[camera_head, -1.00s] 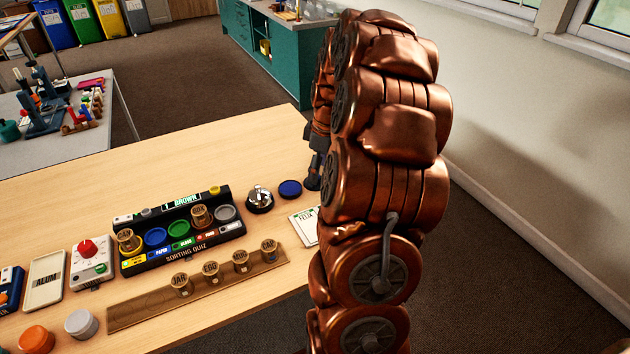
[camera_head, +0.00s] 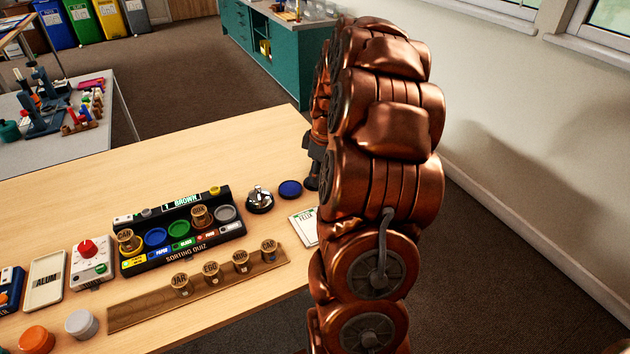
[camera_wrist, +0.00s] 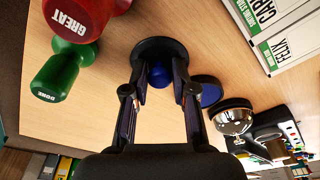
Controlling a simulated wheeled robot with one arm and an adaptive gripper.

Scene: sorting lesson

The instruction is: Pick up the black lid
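A round black lid (camera_wrist: 160,52) with a blue knob (camera_wrist: 160,76) lies on the wooden table, near the top middle of the wrist view. My gripper (camera_wrist: 157,90) is open in that view, with one finger on each side of the blue knob and a gap on both sides. The lid lies beyond the fingertips. I cannot tell how high the fingers are above it. In the head view, part of my gripper (camera_head: 313,178) shows beside my arm, and the lid is hidden behind the arm.
A blue disc (camera_head: 290,189) and a bell (camera_head: 260,200) stand close by; a FELIX card (camera_head: 305,227) lies nearer. In the wrist view, a red GREAT stamp (camera_wrist: 80,15) and green DONE stamp (camera_wrist: 60,75) are left of the lid. The sorting quiz board (camera_head: 185,250) is farther left.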

